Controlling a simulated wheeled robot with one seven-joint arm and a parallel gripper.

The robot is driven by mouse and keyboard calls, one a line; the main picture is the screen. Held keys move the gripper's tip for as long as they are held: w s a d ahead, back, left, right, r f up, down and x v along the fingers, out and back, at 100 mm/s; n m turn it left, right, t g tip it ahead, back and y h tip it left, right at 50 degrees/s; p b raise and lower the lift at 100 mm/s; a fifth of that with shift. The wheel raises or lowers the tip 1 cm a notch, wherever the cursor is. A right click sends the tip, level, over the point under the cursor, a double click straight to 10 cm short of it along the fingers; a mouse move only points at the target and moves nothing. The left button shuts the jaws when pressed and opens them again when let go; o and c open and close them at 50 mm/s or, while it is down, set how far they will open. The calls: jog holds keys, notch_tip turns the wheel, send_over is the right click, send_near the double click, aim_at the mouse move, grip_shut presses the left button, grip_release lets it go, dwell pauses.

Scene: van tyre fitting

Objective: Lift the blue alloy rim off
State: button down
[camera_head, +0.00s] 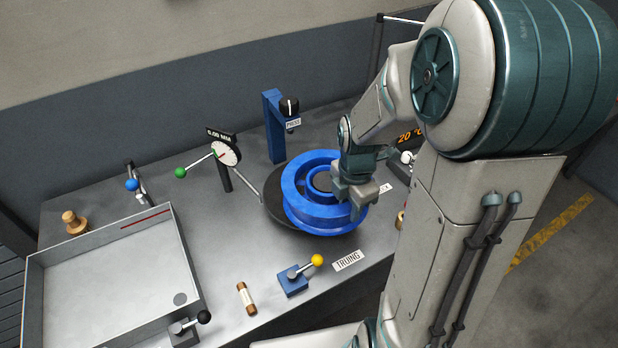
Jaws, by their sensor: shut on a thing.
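The blue alloy rim (300,208) is a wide ring with a hub in its middle. It appears over a dark round turntable (276,216) on the grey bench, offset a little to the right of it. My gripper (356,208) comes down from the right and is shut on the right side of the rim wall. The gripper body hides part of the rim's right edge. I cannot tell how far the rim is above the turntable.
A dial gauge (226,153) and a blue press post (274,128) stand behind the rim. A yellow-knobbed lever (316,260) and a TRUING label (348,261) are in front. A large tray (50,252) fills the left, with a wooden-looking cylinder (246,298) nearby.

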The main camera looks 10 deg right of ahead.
jog(key=shift+r, duration=0.15)
jog(key=s+d+r+p, duration=0.1)
jog(key=s+r+p, duration=0.2)
jog(key=s+p, duration=0.1)
jog(key=shift+s+d+r, duration=0.25)
jog(key=shift+s+r, duration=0.1)
jog(key=shift+r, duration=0.05)
dwell(0.5)
